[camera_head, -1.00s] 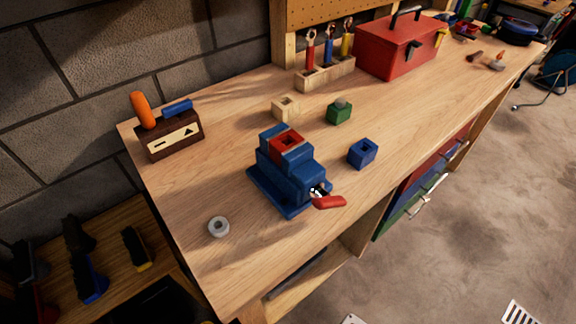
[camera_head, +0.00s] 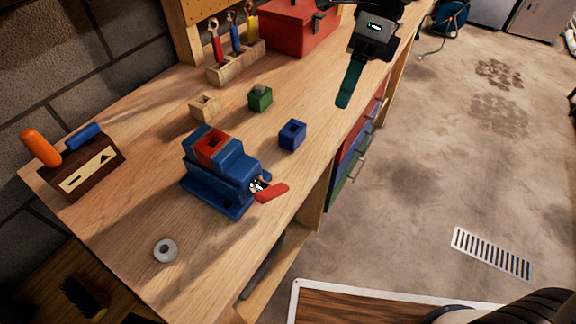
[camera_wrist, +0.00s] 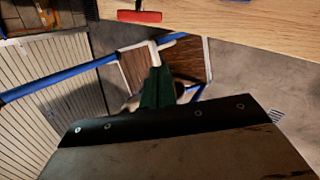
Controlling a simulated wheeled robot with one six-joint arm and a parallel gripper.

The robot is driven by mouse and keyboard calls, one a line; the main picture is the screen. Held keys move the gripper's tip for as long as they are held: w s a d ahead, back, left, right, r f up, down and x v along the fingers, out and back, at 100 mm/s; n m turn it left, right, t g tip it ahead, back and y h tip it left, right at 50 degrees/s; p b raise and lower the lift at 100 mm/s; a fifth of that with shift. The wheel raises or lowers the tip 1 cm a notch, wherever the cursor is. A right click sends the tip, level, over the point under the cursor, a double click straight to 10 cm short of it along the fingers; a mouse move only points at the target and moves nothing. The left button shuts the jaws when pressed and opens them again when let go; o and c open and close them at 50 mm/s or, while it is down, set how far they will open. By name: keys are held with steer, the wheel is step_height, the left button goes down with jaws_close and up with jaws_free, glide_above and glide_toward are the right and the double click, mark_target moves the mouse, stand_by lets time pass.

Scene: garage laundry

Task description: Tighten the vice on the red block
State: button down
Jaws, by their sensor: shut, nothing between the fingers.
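The blue vice (camera_head: 222,185) stands on the wooden workbench in the head view. A red handle also shows at the top of the wrist view (camera_wrist: 139,16). My gripper (camera_head: 344,100) is shut and empty, its green fingers pointing down, right of and apart from the vice. Its green fingers also show in the wrist view (camera_wrist: 157,86).
A blue block (camera_head: 292,136), a green block (camera_head: 260,98) and a wooden block (camera_head: 205,108) stand behind the vice. A grey ring (camera_head: 166,250) lies in front of it. A tool rack (camera_head: 236,67) and red toolbox (camera_head: 296,28) stand at the back. Drawers (camera_head: 352,158) line the bench front.

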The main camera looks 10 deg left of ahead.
steer(key=a+f+m+g, duration=0.1)
steer(key=a+f+m, duration=0.15)
steer(key=a, duration=0.25)
glide_toward(281, 185)
steer(key=shift+m, duration=0.35)
steer(key=x, duration=0.7)
